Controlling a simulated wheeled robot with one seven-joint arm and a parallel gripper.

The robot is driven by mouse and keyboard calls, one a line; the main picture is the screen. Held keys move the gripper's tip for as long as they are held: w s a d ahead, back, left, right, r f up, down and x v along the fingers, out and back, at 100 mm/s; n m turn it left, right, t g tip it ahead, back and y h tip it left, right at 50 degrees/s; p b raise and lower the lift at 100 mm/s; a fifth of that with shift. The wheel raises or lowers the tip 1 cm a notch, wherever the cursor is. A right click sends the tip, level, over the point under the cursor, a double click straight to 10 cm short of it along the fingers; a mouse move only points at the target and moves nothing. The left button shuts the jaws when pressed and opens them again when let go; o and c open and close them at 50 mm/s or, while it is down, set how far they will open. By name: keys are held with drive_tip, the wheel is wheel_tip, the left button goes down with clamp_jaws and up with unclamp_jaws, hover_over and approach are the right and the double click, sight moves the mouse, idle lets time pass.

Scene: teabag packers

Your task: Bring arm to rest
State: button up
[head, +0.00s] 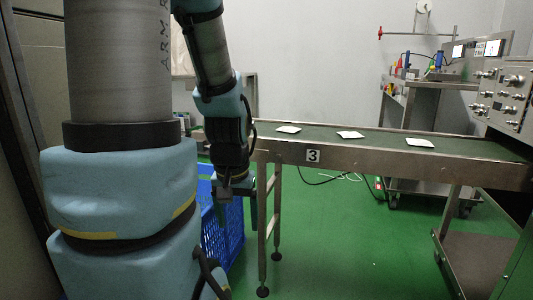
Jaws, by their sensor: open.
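My arm fills the left of the head view, with its upper part large and close. My gripper (238,208) hangs pointing down at the near left end of the conveyor, in front of a blue crate. Its jaws are open, and I see nothing between them. My arm hides part of the crate and the conveyor's left end.
A conveyor (370,158) marked 3 carries white teabags (351,134), spaced apart. The blue crate (222,235) stands on the green floor. A machine panel (505,92) is at the right, with a steel cart (430,190) behind the conveyor. Floor below the conveyor is mostly clear.

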wheel_tip(320, 180, up, 38)
drive_tip(key=p, duration=3.7)
drive_tip(key=shift+s+a+r+p, duration=0.2)
drive_tip(key=shift+s+p, duration=0.1)
drive_tip(key=shift+p, duration=0.1)
